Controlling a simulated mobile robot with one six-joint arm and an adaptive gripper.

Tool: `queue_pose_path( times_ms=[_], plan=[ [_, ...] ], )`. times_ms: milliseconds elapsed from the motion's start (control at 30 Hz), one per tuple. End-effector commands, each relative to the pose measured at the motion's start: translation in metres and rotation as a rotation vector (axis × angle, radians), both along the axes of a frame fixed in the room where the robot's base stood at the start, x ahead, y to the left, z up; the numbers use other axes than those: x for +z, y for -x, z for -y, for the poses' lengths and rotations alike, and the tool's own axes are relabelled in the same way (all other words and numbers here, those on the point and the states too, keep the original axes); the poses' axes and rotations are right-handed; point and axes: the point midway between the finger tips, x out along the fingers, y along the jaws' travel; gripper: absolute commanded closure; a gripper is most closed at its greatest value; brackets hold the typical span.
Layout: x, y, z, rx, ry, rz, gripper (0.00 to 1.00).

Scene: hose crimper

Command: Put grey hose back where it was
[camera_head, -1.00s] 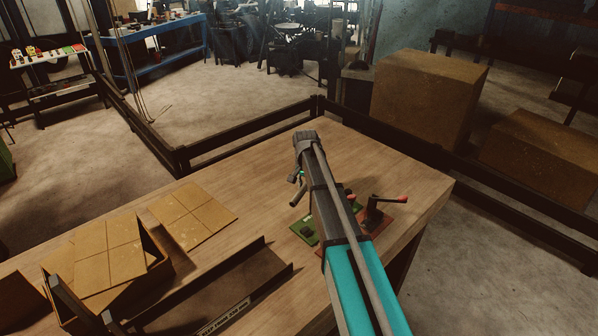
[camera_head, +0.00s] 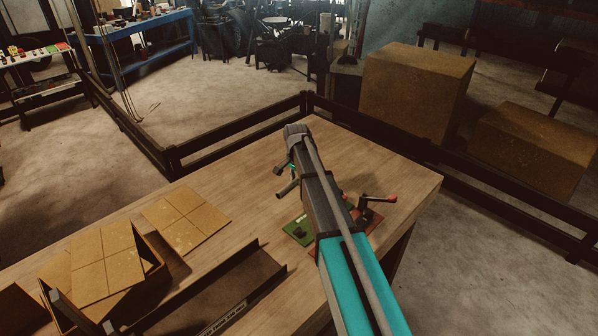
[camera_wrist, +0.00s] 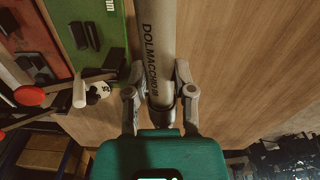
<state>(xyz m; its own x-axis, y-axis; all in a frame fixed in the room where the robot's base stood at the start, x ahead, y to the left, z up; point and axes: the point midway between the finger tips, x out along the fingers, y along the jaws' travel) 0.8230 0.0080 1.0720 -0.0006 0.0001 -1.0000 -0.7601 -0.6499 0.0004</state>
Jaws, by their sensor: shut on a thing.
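In the head view, my arm crosses the wooden table from the lower right and hides part of the boards beneath. My gripper's fingers and the hose are small and dark at the arm's left side there, hard to tell apart.
A green board (camera_head: 298,231) and a red board (camera_head: 373,222) with a red-knobbed lever (camera_head: 377,200) lie near my arm. A dark tray (camera_head: 254,280) and a cardboard box (camera_head: 158,283) are at the left.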

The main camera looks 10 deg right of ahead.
Motion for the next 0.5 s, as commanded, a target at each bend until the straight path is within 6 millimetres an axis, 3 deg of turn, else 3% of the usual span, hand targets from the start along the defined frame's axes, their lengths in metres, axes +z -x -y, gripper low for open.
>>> queue_pose_path(
  times_ms=[100, 500],
  plan=[
    [0.0126, 0.0019, -0.0002, -0.061, 0.000, 0.000, 1.00],
    [0.0131, 0.0023, -0.0007, -0.093, 0.000, 0.000, 1.00]
  ],
)
